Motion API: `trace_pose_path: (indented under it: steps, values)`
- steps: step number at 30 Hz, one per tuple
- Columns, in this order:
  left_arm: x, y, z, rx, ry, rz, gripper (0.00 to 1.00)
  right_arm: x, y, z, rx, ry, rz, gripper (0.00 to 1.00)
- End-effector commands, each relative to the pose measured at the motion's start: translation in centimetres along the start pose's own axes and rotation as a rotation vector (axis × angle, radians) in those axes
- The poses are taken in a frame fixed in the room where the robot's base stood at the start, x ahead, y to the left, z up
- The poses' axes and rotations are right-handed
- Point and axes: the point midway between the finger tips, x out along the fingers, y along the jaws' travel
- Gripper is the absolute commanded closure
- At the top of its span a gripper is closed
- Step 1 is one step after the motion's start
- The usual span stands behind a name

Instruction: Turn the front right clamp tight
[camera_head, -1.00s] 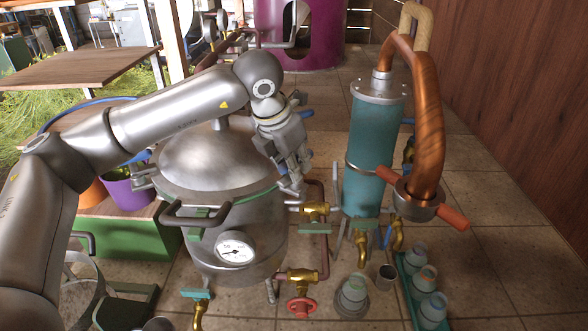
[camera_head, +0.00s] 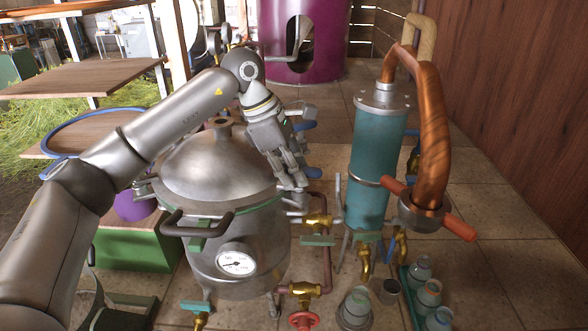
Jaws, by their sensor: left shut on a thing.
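The still pot (camera_head: 225,228) is a steel vessel with a domed lid (camera_head: 205,165) and a green seal line at its rim. My left gripper (camera_head: 295,182) reaches over the lid to the rim's right side, pointing down. It is shut on the front right clamp, which it mostly hides. A grey part of the clamp (camera_head: 298,203) shows below the fingers, and a blue piece (camera_head: 312,173) shows just right of them. I cannot tell how tight the clamp is. Another clamp (camera_head: 145,187) sits at the rim's left. My right gripper is not in view.
A teal condenser column (camera_head: 372,165) with a copper pipe (camera_head: 432,130) stands to the right. Brass valves (camera_head: 316,221) and a red handwheel (camera_head: 304,320) are on piping close by. Small jars (camera_head: 428,292) stand in a green rack at the lower right.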

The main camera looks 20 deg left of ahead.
Motion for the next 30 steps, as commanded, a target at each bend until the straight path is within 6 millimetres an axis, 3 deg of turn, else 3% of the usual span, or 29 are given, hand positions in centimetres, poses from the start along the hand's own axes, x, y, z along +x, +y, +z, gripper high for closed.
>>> trace_pose_path:
  steps: [15,30]
  values:
    - [-0.5,0.8,0.3,0.354,-0.029,-0.132,1.0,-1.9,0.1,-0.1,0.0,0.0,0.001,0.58]
    - [-0.4,0.8,0.3,0.454,-0.036,-0.168,0.99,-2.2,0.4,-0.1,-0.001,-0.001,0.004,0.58]
